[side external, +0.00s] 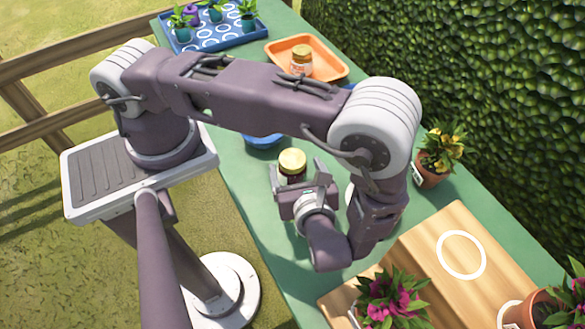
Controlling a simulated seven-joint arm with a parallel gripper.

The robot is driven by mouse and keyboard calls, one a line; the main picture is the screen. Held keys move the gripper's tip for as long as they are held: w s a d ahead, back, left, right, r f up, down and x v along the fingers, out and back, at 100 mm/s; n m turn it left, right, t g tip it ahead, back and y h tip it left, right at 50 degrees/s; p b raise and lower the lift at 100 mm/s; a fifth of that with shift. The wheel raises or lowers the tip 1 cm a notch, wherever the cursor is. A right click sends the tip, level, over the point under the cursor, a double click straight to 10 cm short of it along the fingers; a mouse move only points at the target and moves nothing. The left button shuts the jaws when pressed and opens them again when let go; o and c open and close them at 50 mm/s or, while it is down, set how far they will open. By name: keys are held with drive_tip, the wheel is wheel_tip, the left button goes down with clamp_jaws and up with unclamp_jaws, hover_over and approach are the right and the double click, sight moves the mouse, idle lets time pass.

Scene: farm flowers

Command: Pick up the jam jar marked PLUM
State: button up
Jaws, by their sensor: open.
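A jam jar (292,160) with a gold lid and dark contents stands on the green table, near the middle of the view. My gripper (296,172) is open at this jar, with a finger seen to either side of it. I cannot tell whether the fingers touch the glass. The jar's lower part is hidden by my gripper and its label cannot be read.
A blue bowl (262,142), partly hidden by my arm, sits behind the nearer jar. A blue tray (233,42) of seedlings is at the far end. Yellow flowers (440,150) stand at the right edge. A wooden board (428,240) and magenta flowers (395,300) are at the near end.

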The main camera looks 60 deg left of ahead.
sight(290, 154)
drive_tip(key=x, duration=0.7)
drive_tip(key=shift+f, duration=0.1)
clamp_jaws()
